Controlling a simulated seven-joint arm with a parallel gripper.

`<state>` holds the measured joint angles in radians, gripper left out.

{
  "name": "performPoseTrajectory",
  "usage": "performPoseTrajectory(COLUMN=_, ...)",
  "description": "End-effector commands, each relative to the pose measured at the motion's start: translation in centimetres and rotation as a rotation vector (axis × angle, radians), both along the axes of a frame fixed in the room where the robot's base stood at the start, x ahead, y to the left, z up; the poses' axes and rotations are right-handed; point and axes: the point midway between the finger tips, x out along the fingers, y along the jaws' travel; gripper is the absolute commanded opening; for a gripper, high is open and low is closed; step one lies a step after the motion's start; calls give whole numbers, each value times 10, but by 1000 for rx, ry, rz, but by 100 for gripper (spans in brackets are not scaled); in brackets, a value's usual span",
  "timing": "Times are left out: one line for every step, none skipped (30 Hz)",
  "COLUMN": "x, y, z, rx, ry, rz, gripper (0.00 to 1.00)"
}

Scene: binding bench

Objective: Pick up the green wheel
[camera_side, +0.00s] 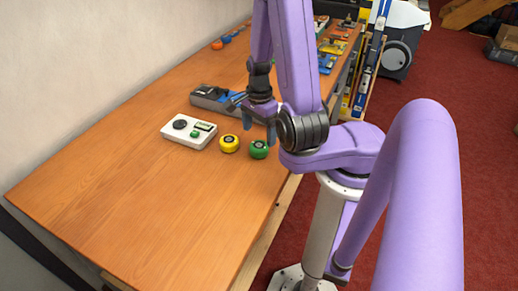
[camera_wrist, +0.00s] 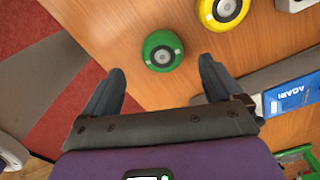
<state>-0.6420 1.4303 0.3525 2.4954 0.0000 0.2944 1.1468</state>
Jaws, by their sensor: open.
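The green wheel (camera_side: 259,149) lies flat on the wooden bench near its right edge in the side view. In the wrist view, the green wheel (camera_wrist: 162,51) shows its grey hub and sits just beyond and between my fingertips. My gripper (camera_side: 259,127) is above the wheel, pointing down, with its fingers apart and empty. In the wrist view, my gripper (camera_wrist: 160,72) has one finger at each side, and neither visibly touches the wheel. A yellow wheel (camera_side: 229,144) lies to the left of the green one; it also shows in the wrist view (camera_wrist: 222,10).
A white device (camera_side: 189,131) with a black dial stands left of the wheels. A grey tray (camera_side: 212,103) with blue items lies behind my gripper. More small items line the far bench. The front-left bench top (camera_side: 130,210) is clear.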

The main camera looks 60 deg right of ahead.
Motion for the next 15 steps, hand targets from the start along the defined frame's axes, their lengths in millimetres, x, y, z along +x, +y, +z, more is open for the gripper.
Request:
performPoseTrajectory(x=0, y=0, z=-2, rx=0, ry=0, rz=0, gripper=92)
performPoseTrajectory(x=0, y=0, z=-2, rx=0, ry=0, rz=0, gripper=92)
performPoseTrajectory(x=0, y=0, z=-3, rx=0, ry=-1, rz=0, gripper=92)
performPoseTrajectory(x=0, y=0, z=-4, rx=0, ry=0, rz=0, gripper=92)
performPoseTrajectory(x=0, y=0, z=-5, rx=0, ry=0, rz=-1, gripper=92)
performPoseTrajectory(x=0, y=-1, z=-7, rx=0, ry=1, rz=-1, gripper=92)
performPoseTrajectory(x=0, y=-1, z=-10, rx=1, ry=1, rz=-1, gripper=92)
performPoseTrajectory(x=0, y=-1, z=-12, rx=2, ry=2, rz=-1, gripper=92)
performPoseTrajectory(x=1, y=-1, z=-16, rx=2, ry=2, rz=0, gripper=92)
performPoseTrajectory(x=1, y=-1, z=-19, rx=3, ry=3, rz=0, gripper=92)
performPoseTrajectory(x=1, y=-1, z=-23, rx=3, ry=2, rz=0, gripper=92)
performPoseTrajectory(x=1, y=-1, z=-27, rx=3, ry=2, rz=-1, gripper=92)
performPoseTrajectory(x=1, y=-2, z=-30, rx=2, ry=2, rz=-1, gripper=92)
performPoseTrajectory(x=2, y=-2, z=-33, rx=2, ry=2, rz=0, gripper=92)
performPoseTrajectory(x=2, y=-2, z=-37, rx=2, ry=2, rz=0, gripper=92)
